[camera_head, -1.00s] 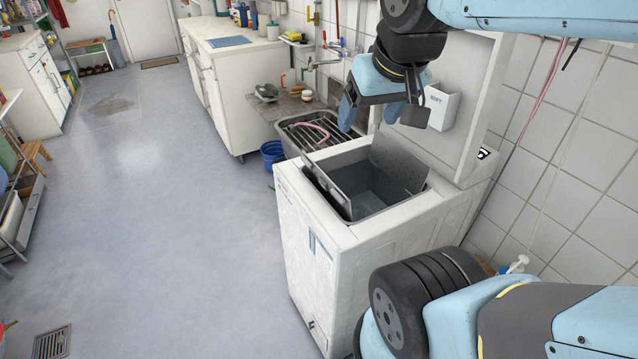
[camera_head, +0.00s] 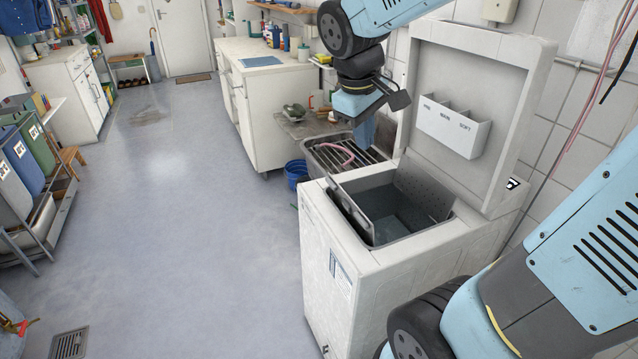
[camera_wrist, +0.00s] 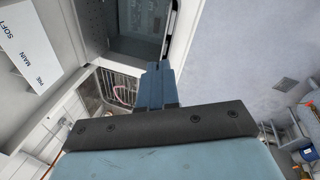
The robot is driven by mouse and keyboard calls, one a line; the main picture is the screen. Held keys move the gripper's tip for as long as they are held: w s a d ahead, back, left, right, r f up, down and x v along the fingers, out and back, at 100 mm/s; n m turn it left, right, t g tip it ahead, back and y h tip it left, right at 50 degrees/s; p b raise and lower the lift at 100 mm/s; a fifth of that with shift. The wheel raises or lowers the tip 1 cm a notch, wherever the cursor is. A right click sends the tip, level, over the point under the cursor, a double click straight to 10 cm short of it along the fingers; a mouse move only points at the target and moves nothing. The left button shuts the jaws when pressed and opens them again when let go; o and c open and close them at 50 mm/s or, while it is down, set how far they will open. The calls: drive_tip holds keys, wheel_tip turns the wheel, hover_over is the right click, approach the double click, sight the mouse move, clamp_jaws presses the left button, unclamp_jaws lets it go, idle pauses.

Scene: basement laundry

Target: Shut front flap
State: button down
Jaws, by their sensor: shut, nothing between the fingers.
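The washing machine (camera_head: 375,262) is a white top-loader with its lid (camera_head: 462,85) raised. In the head view the front flap (camera_head: 350,212) of the drum stands up, tilted, at the left side of the opening. The back flap (camera_head: 422,192) stands up on the lid side, and the dark drum interior shows between them. My gripper (camera_head: 366,138) is above and beyond the opening's far end, apart from both flaps, its fingers pointing down. In the wrist view the gripper's blue fingers (camera_wrist: 159,72) are together and empty, with the opening (camera_wrist: 142,32) beyond them.
A dispenser box (camera_head: 453,130) labelled SOFT, MAIN and PRE is fixed inside the lid. A metal sink (camera_head: 350,160) with a pink hose lies beyond the machine. A blue bucket (camera_head: 296,174) stands beside it. The floor (camera_head: 190,220) to the left is clear.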

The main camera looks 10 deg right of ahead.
drive_tip(key=w+a+f+n+h, duration=0.8)
drive_tip(key=w+a+f+n, duration=0.6)
drive_tip(key=w+a+f, duration=0.4)
drive_tip(key=x, duration=0.4)
drive_tip(key=d+r+x, duration=0.1)
drive_tip(key=x, duration=0.4)
drive_tip(key=s+x, duration=0.1)
drive_tip(key=x, duration=0.4)
drive_tip(key=shift+d+r, duration=0.3)
drive_tip(key=shift+r, duration=0.1)
drive_tip(key=shift+w+d+r, duration=0.1)
drive_tip(key=shift+d, duration=0.5)
